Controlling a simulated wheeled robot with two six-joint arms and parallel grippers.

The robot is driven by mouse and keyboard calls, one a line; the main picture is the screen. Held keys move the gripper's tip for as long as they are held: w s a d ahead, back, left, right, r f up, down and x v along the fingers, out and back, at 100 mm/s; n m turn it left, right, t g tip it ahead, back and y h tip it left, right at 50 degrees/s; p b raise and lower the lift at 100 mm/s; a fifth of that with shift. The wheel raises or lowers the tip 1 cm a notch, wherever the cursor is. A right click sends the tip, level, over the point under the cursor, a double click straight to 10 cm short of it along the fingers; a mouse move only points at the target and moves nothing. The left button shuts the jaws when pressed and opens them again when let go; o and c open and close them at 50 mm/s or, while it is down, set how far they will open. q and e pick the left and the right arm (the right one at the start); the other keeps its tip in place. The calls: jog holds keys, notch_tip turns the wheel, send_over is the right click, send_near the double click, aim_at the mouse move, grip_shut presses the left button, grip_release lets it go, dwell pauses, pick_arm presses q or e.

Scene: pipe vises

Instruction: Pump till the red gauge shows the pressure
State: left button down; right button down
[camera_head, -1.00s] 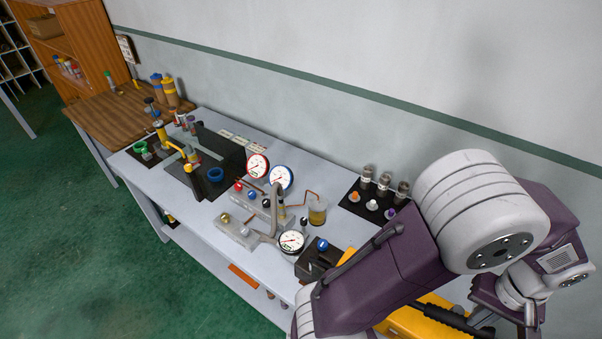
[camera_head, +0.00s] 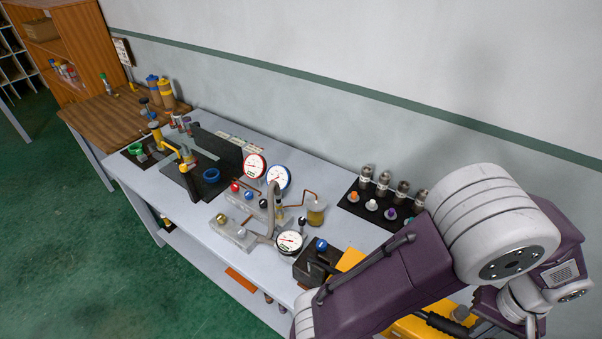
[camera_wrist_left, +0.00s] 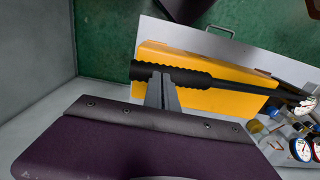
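The red-rimmed gauge (camera_head: 254,167) stands on the bench with a white face; its needle is too small to read exactly. My right gripper is in neither view.
A blue-rimmed gauge (camera_head: 278,178) and a black-rimmed gauge (camera_head: 290,243) stand near the red one. A dark block with a blue knob (camera_head: 318,262) sits before the yellow body. A black tray (camera_head: 357,204) holds fittings. The bench's front strip is mostly clear.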

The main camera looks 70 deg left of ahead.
pick_arm(q)
jog(key=shift+w+d+f+b, duration=0.1)
jog(key=shift+f+b, duration=0.25)
jog(key=shift+f, duration=0.35)
jog(key=shift+w+d+f+b, duration=0.1)
jog(key=shift+f+b, duration=0.2)
jog(key=shift+f, duration=0.5)
